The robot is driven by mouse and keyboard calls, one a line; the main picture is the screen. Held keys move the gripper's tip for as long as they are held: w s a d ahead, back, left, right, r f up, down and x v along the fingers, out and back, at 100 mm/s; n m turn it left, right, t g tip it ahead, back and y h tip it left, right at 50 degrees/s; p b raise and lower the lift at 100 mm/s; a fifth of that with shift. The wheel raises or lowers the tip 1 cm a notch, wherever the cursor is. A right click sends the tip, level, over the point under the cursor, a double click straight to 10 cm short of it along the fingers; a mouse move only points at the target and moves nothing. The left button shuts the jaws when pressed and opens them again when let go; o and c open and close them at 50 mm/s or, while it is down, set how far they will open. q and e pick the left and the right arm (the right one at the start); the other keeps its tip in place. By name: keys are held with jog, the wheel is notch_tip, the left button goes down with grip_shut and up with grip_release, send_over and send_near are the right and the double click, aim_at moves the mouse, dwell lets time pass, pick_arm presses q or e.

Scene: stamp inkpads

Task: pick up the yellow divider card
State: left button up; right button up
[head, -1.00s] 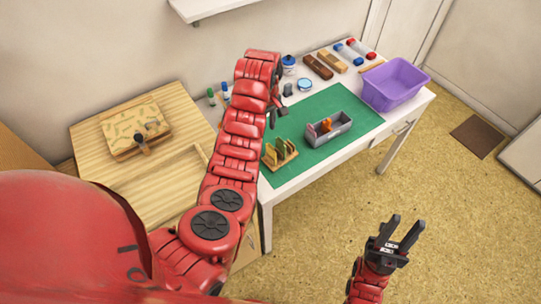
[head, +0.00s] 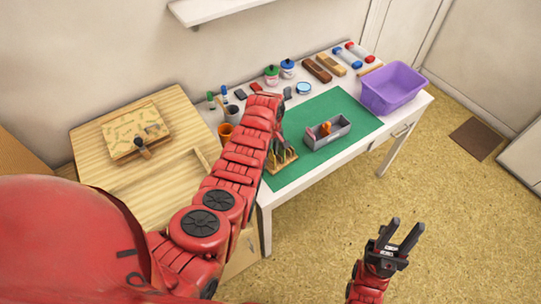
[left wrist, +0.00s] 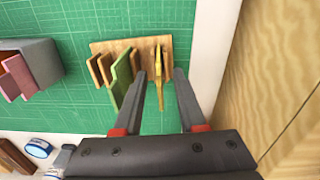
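The yellow divider card (left wrist: 159,82) stands at the right end of a wooden rack (left wrist: 130,44) in the left wrist view, beside a green card (left wrist: 122,78). My left gripper (left wrist: 161,74) is open, one finger on each side of the yellow card in that view; I cannot tell whether either touches it. In the head view the rack (head: 285,166) sits at the front left of the green mat (head: 350,110), partly behind my left arm. My right gripper (head: 407,230) is open and empty, away from the table over the floor.
A grey tray (head: 337,138) with pink and orange pieces stands right of the rack. A purple bin (head: 394,90) is at the table's right. Wooden blocks (head: 331,65) and jars line the back. The right part of the mat is clear.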

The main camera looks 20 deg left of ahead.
pick_arm(q)
jog(key=shift+f, duration=0.55)
grip_shut()
